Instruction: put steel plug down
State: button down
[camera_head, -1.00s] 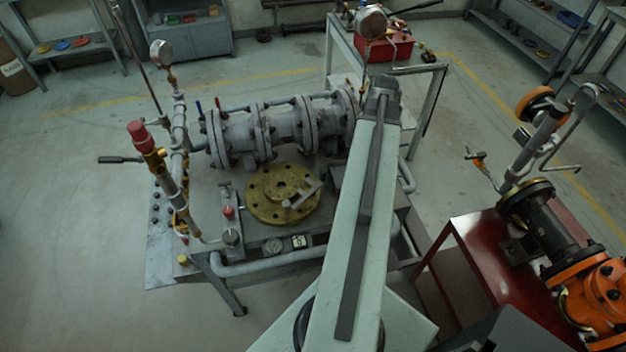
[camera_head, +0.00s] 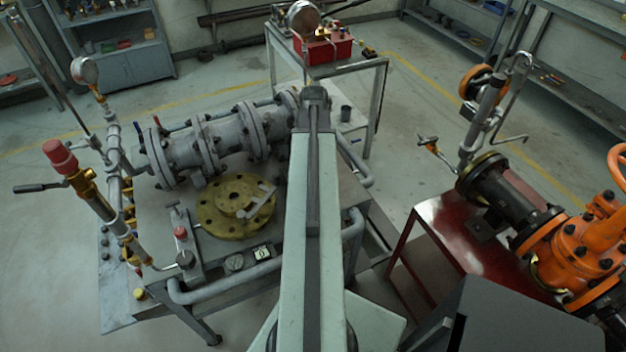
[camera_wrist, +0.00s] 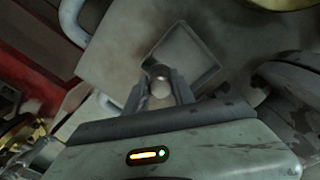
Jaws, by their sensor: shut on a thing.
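The steel plug (camera_wrist: 160,73) shows in the wrist view as a small round grey end between the fingertips. My gripper (camera_wrist: 160,90) is shut on it. Beyond the plug lies a shallow square grey tray (camera_wrist: 207,52) on the grey bench top (camera_wrist: 128,40); the plug overlaps its near corner in the picture. I cannot tell how high the plug is above the surface. In the head view my arm covers the gripper, the plug and the tray.
The grey bench (camera_head: 152,217) carries a flanged grey pipe valve (camera_head: 205,145), a brass flange disc (camera_head: 222,221) and upright gauge piping (camera_head: 118,165). An orange valve (camera_head: 575,245) stands on a red table (camera_head: 440,222) to the right. A red toolbox (camera_head: 325,50) sits behind.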

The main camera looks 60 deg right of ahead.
jog(key=shift+f, duration=0.25)
notch_tip(320, 180, down, 4)
jog(key=b, duration=0.3)
jog(key=shift+b, duration=0.35)
jog(key=shift+r, duration=0.3)
jog(key=shift+f, duration=0.25)
jog(key=c, duration=1.1)
grip_release()
jog(key=shift+r, duration=0.1)
jog(key=shift+o, duration=0.2)
notch_tip(320, 180, up, 12)
jog(key=p, duration=1.2)
jog(key=shift+r, duration=0.15)
jog(key=shift+p, duration=0.3)
